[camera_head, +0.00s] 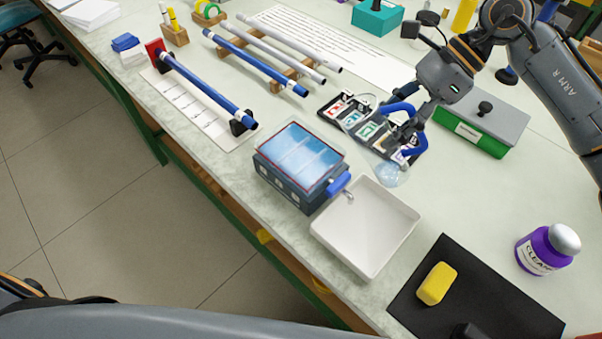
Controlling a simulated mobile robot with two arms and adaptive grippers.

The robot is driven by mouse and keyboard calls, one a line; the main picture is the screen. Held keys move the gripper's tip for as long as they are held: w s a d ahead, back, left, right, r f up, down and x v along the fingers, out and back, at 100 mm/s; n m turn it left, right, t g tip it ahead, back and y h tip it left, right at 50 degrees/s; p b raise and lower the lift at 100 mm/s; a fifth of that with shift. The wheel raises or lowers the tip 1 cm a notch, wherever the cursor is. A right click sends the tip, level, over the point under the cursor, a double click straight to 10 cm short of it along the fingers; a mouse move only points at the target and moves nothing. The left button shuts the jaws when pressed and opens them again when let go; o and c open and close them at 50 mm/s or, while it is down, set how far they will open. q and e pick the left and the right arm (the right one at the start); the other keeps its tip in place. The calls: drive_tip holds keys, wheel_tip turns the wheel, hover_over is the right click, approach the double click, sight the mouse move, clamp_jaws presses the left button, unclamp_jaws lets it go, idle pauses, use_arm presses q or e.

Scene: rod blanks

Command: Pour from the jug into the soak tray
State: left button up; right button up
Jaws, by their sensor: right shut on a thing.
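My right gripper (404,132), with blue fingers, is shut on a clear jug (393,176) above the table. The jug is see-through and partly hidden by the fingers, so its fill and exact tilt are hard to tell. The white, square, shallow tray (400,212), likely the soak tray, stands at the table's front edge, below the jug in the picture. It looks empty. The jug is apart from it, on its far side. My left gripper is not in view.
A dark box with a blue, water-like top (279,173) and a blue handle adjoins the tray. A dark mat (480,300) holds a yellow block (437,284). A purple bottle (540,252) and a green box (470,137) stand right. Rods (256,63) lie on racks behind.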

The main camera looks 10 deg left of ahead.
drive_tip(key=shift+f, duration=0.2)
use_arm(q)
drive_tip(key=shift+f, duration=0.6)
use_arm(e)
drive_tip(key=shift+r+y, duration=0.25)
drive_tip(key=shift+y, duration=0.05)
drive_tip(key=shift+a+f+b, duration=0.1)
drive_tip(key=shift+f+b, duration=0.15)
drive_tip(key=shift+b, duration=0.25)
drive_tip(key=f+y+b, duration=0.1)
drive_tip(key=b, duration=0.3)
drive_tip(key=shift+a+f+y, duration=0.1)
drive_tip(key=shift+f+y, duration=0.05)
drive_tip(key=shift+y, duration=0.15)
drive_tip(key=shift+a+n+y+b, duration=0.25)
drive_tip(key=shift+y+b, duration=0.25)
drive_tip(key=shift+b, duration=0.35)
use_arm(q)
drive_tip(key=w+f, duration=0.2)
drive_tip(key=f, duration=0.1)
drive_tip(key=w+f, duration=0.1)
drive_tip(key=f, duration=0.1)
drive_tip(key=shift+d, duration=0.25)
use_arm(e)
drive_tip(key=shift+r, duration=0.2)
